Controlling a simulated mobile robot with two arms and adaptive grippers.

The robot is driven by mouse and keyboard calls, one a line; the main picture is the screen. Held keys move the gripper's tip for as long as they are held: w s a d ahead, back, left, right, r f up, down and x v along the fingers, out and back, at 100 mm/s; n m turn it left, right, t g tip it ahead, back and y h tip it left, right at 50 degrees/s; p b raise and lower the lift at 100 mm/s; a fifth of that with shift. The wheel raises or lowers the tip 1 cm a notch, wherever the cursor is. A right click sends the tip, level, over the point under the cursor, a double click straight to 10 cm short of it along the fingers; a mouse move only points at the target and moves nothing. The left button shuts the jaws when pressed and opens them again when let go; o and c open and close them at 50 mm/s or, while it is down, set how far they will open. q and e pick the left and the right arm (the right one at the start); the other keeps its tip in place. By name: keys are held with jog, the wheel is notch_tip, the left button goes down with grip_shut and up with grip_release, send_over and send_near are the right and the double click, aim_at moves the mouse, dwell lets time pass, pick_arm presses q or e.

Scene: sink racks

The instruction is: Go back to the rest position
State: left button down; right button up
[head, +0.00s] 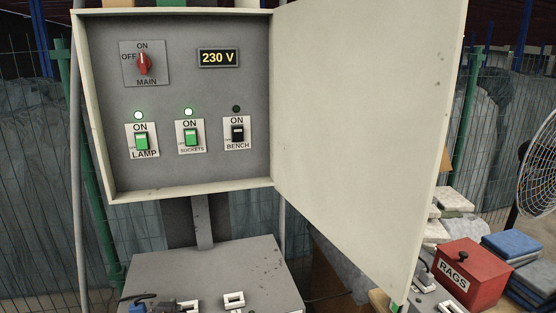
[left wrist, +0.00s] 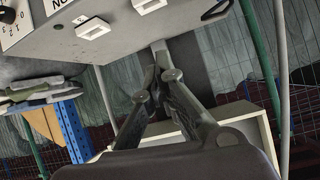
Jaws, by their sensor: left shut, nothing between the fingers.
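My left gripper (left wrist: 161,72) shows in the left wrist view with its two dark fingers together and nothing between them. It is apart from the grey sloped console (left wrist: 120,38), which has white-framed fittings on it. In the head view an open switch box (head: 92,150) shows a red MAIN knob (head: 144,64) and a 230 V display (head: 218,58). The LAMP switch (head: 141,141) and SOCKETS switch (head: 190,137) are green under lit lamps. The BENCH switch (head: 237,133) is black under a dark lamp. My right gripper is not in view.
The box's pale door (head: 365,120) stands wide open to the right. Below the box is the grey console (head: 200,270), with small dark items I cannot identify at its front. A red RAGS box (head: 470,272) and a fan (head: 540,170) are at the right.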

pick_arm(q)
jog(key=s+d+f+m+g+h, duration=0.1)
jog(key=s+f+g, duration=0.3)
jog(key=s, duration=0.6)
jog(key=s+d+f+m+g+h, duration=0.1)
jog(key=s+f, duration=0.4)
jog(key=s, duration=0.6)
jog(key=s+d+f+m+g+h, duration=0.1)
jog(key=s+f+g, duration=0.3)
jog(key=s, duration=0.6)
notch_tip(320, 180, down, 26)
jog(key=s+f, duration=0.1)
jog(key=s+a+f+g, duration=0.1)
jog(key=s+a+f, duration=0.1)
jog(key=s+f, duration=1.3)
jog(key=shift+s+a+f, duration=0.3)
jog(key=shift+s+f, duration=0.1)
jog(key=shift+s, duration=0.65)
